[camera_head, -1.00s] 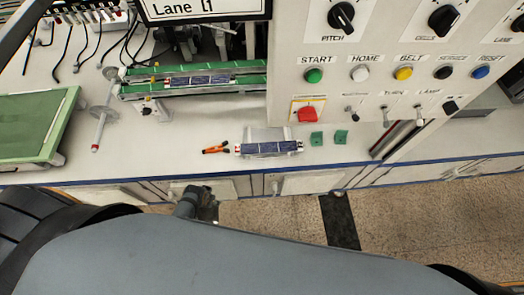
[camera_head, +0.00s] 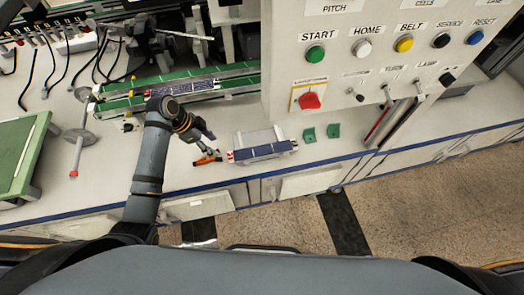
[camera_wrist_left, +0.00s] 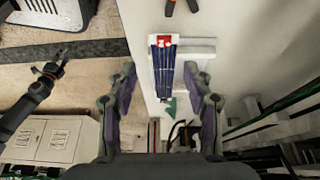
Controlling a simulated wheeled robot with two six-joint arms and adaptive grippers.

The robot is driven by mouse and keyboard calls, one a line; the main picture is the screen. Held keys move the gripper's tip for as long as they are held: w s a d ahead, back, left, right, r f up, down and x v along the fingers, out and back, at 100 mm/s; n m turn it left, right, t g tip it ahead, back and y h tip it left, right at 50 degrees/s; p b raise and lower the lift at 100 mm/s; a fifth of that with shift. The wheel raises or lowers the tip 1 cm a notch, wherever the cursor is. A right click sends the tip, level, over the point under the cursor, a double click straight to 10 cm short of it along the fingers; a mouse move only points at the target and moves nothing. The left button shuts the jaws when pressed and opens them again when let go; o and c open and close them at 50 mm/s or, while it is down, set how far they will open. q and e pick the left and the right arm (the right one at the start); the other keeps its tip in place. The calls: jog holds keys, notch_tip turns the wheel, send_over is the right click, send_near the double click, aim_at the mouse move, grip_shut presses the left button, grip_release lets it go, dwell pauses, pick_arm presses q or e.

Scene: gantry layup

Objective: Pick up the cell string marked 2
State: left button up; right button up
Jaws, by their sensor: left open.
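A dark blue cell string (camera_head: 262,151) with red-and-white ends lies on a white stand near the bench's front edge. My left gripper (camera_head: 207,146) is above the bench, left of the string in the head view. In the left wrist view my left gripper (camera_wrist_left: 163,82) is open and empty, with the string beyond and between its fingers in the picture. What looks like my right gripper (camera_wrist_left: 55,68) shows small at the left; its jaws are unclear.
Orange-handled pliers (camera_head: 207,159) lie just left of the string. Two green blocks (camera_head: 321,132) sit to its right. Behind are green conveyor rails (camera_head: 225,70) with another string (camera_head: 183,87). A control panel (camera_head: 370,60) stands at the back right.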

pick_arm(q)
jog(key=shift+w+a+b+x, duration=0.15)
jog(key=shift+b+x, duration=0.15)
jog(key=shift+x, duration=2.35)
jog(key=shift+w+a+b+x, duration=0.15)
jog(key=shift+b+x, duration=0.1)
jog(key=shift+x, duration=2.4)
grip_shut()
